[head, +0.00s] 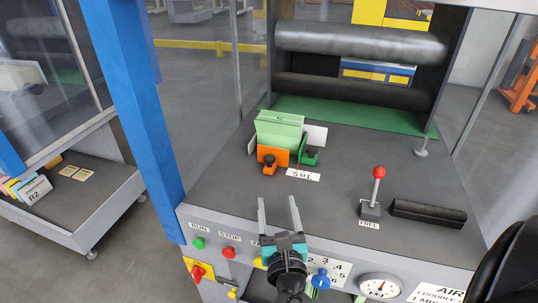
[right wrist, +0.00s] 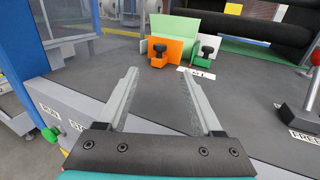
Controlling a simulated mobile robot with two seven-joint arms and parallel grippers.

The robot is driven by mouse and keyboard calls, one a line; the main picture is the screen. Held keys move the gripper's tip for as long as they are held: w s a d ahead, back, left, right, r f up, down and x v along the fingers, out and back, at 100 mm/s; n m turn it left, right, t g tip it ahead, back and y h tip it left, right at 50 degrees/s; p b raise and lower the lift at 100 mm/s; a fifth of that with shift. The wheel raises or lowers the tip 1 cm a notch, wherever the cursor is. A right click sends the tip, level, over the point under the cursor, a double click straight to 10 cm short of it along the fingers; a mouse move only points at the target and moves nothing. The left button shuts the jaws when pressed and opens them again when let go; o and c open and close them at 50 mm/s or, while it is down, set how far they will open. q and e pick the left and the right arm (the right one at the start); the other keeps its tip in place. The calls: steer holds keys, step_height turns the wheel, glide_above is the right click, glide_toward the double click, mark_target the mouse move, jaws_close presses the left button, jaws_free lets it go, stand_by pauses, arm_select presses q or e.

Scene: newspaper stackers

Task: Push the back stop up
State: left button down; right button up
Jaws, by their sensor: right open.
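A light green block or stack (head: 279,128) stands upright on the grey machine table, and also shows in the right wrist view (right wrist: 172,26). An orange stop (head: 272,156) with a black knob stands in front of it. A dark green stop (head: 309,154) with a black knob stands at its right. A white plate (head: 316,136) shows behind on the right. I cannot tell for sure which piece is the back stop. My right gripper (head: 278,205) is open and empty over the table's front edge, short of the stops; its two fingers (right wrist: 159,75) point toward them.
An "S M L" label (head: 303,175) lies before the stops. A red-knobbed lever (head: 378,173) and a black bar (head: 428,213) are at the right. Dark rollers (head: 360,44) span the back. A blue post (head: 130,95) rises at left. The table between gripper and stops is clear.

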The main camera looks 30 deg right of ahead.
mark_target(270, 162)
steer(key=x, duration=0.4)
steer(key=shift+w+d, duration=0.1)
steer(key=shift+w, duration=0.1)
steer(key=b+x, duration=0.2)
steer(key=x, duration=0.6)
steer(key=shift+w, duration=0.15)
arm_select(q)
steer(key=shift+w+d+r, duration=0.65)
steer(key=shift+w+d, duration=0.25)
steer(key=shift+w, duration=0.1)
arm_select(e)
steer(key=shift+x, duration=0.95)
steer(key=shift+c, duration=0.3)
jaws_close()
